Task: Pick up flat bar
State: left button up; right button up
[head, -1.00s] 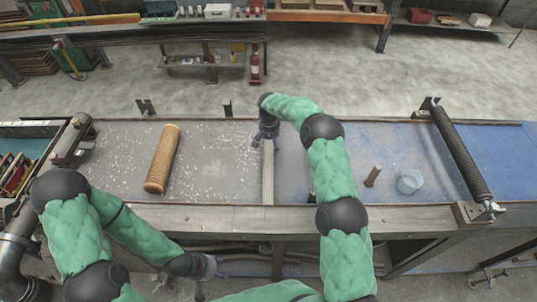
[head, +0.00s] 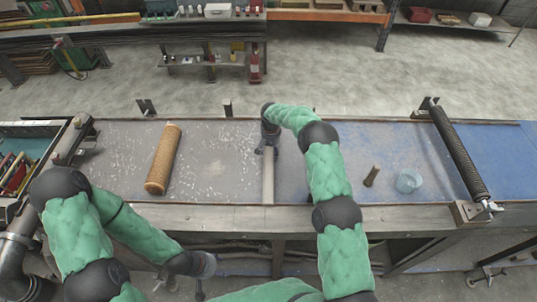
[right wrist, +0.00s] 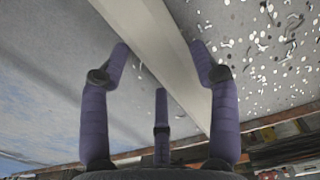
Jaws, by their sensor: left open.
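The flat bar (head: 268,182) is a long, pale grey strip lying on the worktable, running from near the front edge toward the back. It also crosses the right wrist view diagonally (right wrist: 160,45). My right gripper (head: 267,149) is above the bar's far part, pointing down at it. In the right wrist view its purple fingers (right wrist: 160,55) are spread apart with the bar showing between and beyond them; contact cannot be told. My left gripper (head: 204,267) is open and empty, low in front of the table's front edge.
A tan mesh tube (head: 163,158) lies on the table to the left of the bar. A small brown cylinder (head: 371,176) and a light blue cup (head: 408,181) stand to the right. A dark roller (head: 459,152) spans the right side. Scattered light flecks cover the left surface.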

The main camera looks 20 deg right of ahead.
jog(key=shift+r, duration=0.1)
jog(key=shift+c, duration=0.2)
jog(key=shift+r, duration=0.15)
